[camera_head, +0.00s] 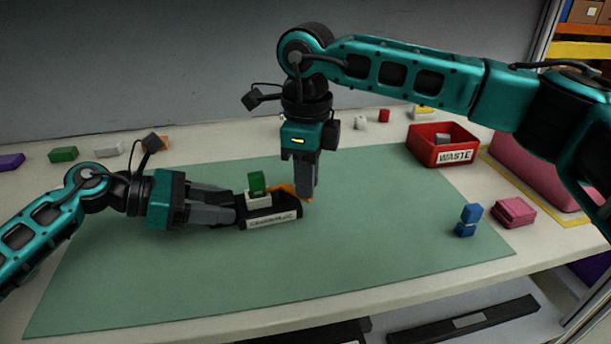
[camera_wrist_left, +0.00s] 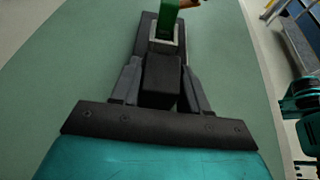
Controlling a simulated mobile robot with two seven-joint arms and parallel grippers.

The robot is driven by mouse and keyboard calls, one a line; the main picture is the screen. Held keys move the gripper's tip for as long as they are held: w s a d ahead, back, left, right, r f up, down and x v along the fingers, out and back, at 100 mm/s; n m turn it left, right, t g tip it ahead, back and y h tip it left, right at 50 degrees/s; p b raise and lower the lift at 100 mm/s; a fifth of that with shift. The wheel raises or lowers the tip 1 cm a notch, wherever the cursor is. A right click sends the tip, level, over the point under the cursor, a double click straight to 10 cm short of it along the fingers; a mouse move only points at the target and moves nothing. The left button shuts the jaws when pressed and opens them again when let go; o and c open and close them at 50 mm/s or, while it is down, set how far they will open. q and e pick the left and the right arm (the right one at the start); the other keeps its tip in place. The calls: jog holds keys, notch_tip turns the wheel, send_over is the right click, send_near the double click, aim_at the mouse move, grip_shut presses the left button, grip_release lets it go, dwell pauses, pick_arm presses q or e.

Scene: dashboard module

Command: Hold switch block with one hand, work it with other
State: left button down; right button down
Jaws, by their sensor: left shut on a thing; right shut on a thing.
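The switch block (camera_head: 272,219) is a black block with a white label on its front, lying on the green mat. On top are a white piece (camera_head: 258,199) and an upright green piece (camera_head: 257,182). An orange part (camera_head: 284,187) shows behind its right end. My left gripper (camera_head: 237,208) is shut on the block's left end; the left wrist view shows its fingers on both sides of the black body (camera_wrist_left: 161,80). My right gripper (camera_head: 306,195) points down at the block's right end, shut on the orange part; its grip is mostly hidden.
The green mat (camera_head: 340,270) is mostly clear. A blue piece (camera_head: 468,220) and a pink block (camera_head: 515,212) stand to the right. A red waste bin (camera_head: 428,154) is at the back right. Green (camera_head: 63,154), white and purple pieces lie at the back left.

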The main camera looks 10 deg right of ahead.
jog(key=c, duration=1.1)
grip_release()
jog(key=shift+r, duration=0.1)
notch_tip(320, 180, up, 12)
jog(key=shift+f, duration=0.1)
pick_arm(q)
jog(key=shift+c, duration=2.4)
grip_release()
jog(key=shift+a, duration=0.1)
